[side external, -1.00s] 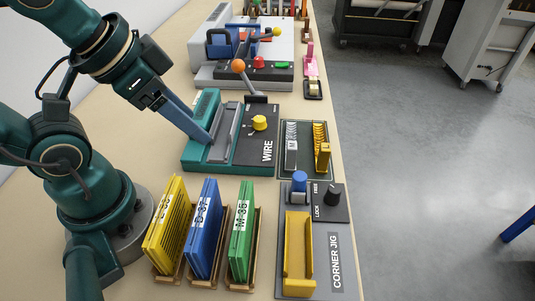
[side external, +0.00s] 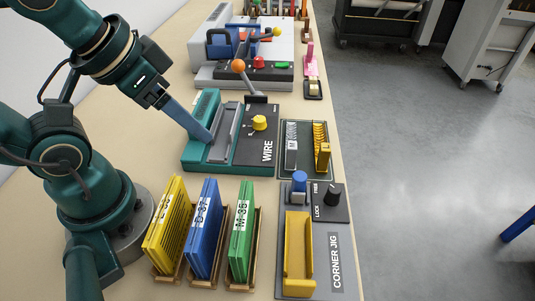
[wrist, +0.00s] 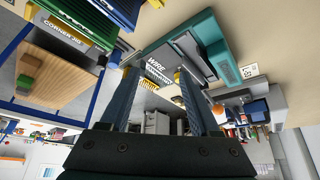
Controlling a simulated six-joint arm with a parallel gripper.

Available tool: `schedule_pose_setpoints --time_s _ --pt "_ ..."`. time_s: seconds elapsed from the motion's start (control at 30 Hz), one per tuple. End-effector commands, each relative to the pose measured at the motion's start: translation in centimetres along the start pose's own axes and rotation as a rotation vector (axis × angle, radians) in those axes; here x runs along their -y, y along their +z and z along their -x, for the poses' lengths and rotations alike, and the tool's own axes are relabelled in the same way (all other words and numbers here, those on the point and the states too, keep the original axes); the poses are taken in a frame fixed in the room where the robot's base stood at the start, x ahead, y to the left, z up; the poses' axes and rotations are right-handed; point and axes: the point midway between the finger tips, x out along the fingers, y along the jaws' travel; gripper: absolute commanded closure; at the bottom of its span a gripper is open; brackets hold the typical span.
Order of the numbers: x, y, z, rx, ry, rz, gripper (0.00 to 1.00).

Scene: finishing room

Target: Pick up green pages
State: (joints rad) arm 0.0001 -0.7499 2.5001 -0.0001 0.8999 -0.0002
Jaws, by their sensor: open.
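The green pages (side external: 241,232) stand upright as a thin stack in a wooden holder, with a white label reading M-35. They are the rightmost of three coloured stacks in the side view. My gripper (side external: 207,136) is away from them, farther back, with its long blue-grey fingers over the green-framed wire machine. In the wrist view my gripper (wrist: 156,72) shows two fingers spread apart with nothing between them.
Blue pages (side external: 203,230) and yellow pages (side external: 167,228) stand left of the green ones. The corner jig (side external: 322,262) with its yellow channel lies to the right. The wire machine (side external: 262,150) stands behind, with a levered machine (side external: 243,72) beyond it.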

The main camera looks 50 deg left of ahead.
Motion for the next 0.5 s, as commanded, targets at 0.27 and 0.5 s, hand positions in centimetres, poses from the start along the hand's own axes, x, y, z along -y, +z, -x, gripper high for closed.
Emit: schedule_pose_setpoints --time_s 0.27,0.5 --pt "0.0 0.0 0.0 0.0 0.0 0.0 0.43" --pt "0.0 -0.8 1.3 -0.005 0.0 0.0 0.43"
